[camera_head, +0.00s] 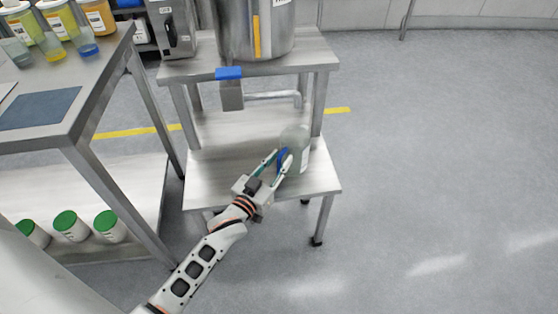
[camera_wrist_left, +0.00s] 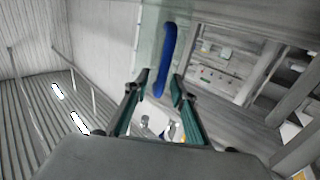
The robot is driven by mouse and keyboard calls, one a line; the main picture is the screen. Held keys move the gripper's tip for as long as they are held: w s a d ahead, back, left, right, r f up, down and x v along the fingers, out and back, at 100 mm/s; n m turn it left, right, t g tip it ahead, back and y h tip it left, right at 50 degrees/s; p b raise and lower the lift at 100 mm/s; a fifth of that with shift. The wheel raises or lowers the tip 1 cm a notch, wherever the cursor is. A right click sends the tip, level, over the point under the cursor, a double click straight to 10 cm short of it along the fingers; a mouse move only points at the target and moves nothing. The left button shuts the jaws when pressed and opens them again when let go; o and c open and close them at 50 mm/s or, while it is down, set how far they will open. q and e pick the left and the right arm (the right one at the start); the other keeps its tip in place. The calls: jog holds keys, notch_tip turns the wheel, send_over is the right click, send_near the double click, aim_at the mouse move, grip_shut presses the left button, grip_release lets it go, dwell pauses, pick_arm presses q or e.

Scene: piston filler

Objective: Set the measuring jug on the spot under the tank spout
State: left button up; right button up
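The measuring jug (camera_head: 301,140), clear with a blue handle (camera_head: 282,158), appears upright on the right part of the stand's lower shelf. In the left wrist view the blue handle (camera_wrist_left: 167,50) hangs ahead of my fingers, its lower end between the tips, with gaps to both. My left gripper (camera_head: 278,160) is open at the handle; it also shows in the left wrist view (camera_wrist_left: 156,92). The steel tank (camera_head: 275,35) stands on the upper shelf. Its spout (camera_head: 231,97), below a blue valve lever (camera_head: 229,73), points down left of the jug. My right gripper is out of view.
The stand's lower shelf (camera_head: 215,175) has bare room beneath the spout. A horizontal pipe (camera_head: 272,95) runs above the shelf. A workbench (camera_head: 95,95) with bottles and cups stands at left, green-lidded jars (camera_head: 70,225) below it. The floor at right is clear.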

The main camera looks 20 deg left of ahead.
pick_arm(q)
jog(key=shift+r, duration=0.3)
jog(key=s+p, duration=0.1)
jog(key=s, duration=0.2)
jog(key=shift+s+a, duration=0.15)
jog(key=shift+s, duration=0.15)
jog(key=s+p, duration=0.1)
jog(key=s, duration=0.7)
jog(key=shift+s+a, duration=0.15)
jog(key=shift+a, duration=0.2)
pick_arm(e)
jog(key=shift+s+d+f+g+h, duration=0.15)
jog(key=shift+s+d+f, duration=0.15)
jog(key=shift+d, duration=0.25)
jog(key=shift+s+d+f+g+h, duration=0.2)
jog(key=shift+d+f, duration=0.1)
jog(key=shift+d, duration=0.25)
pick_arm(q)
jog(key=shift+f, duration=0.1)
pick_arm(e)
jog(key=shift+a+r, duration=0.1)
